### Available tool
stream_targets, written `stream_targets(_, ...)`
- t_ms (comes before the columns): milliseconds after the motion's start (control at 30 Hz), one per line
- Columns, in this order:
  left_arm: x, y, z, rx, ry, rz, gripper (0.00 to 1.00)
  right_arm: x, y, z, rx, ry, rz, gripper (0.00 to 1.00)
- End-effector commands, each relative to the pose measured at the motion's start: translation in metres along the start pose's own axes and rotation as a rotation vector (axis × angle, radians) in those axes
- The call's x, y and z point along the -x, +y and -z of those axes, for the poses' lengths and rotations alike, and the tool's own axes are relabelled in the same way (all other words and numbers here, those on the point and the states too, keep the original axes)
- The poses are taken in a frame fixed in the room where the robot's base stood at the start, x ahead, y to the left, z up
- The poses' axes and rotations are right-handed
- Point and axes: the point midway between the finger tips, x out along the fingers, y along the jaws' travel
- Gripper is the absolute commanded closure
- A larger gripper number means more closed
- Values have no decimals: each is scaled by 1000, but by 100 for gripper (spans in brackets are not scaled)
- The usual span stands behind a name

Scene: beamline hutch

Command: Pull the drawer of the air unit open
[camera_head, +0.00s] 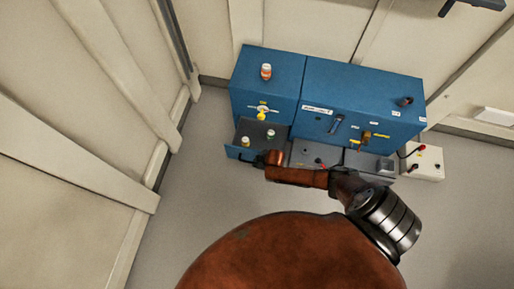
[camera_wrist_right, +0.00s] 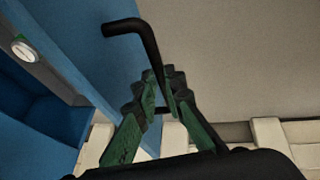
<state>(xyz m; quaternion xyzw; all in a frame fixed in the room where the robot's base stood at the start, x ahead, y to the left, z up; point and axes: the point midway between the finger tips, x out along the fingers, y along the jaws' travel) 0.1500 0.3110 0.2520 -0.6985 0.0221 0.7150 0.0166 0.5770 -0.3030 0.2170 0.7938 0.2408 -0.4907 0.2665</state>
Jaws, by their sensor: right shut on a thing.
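The blue air unit (camera_head: 345,92) stands on the floor against the wall. At its lower left, a drawer (camera_head: 258,130) with a dark bed and blue front stands out from the body. Two small capped containers (camera_head: 245,141) show in it. My right gripper (camera_head: 262,158) is at the drawer's front. In the right wrist view, its green-padded fingers (camera_wrist_right: 164,92) are shut on a black bent handle (camera_wrist_right: 142,38). Where the handle joins the drawer is not clear there. My left gripper is not in view.
An orange-and-white container (camera_head: 266,71) stands on the unit's top left. A pale box (camera_head: 425,163) with a cable sits on the floor at right. Cream wall panels (camera_head: 80,145) rise at left. Grey floor (camera_head: 190,205) is free in front of the drawer, to its left.

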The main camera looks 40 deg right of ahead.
Motion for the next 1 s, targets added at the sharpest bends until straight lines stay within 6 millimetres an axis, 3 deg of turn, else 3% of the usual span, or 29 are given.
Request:
stream_targets(67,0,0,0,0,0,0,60,0,0,-2,0,-4,0,100)
stream_targets(100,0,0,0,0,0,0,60,0,0,-2,0,-4,0,90)
stream_targets(367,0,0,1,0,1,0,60,0,0,-1,0,-2,0,73)
stream_targets(767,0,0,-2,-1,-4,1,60,6,0,-1,0,0,0,73)
stream_targets(1000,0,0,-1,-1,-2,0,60,37,1,-2,1,0,-1,73)
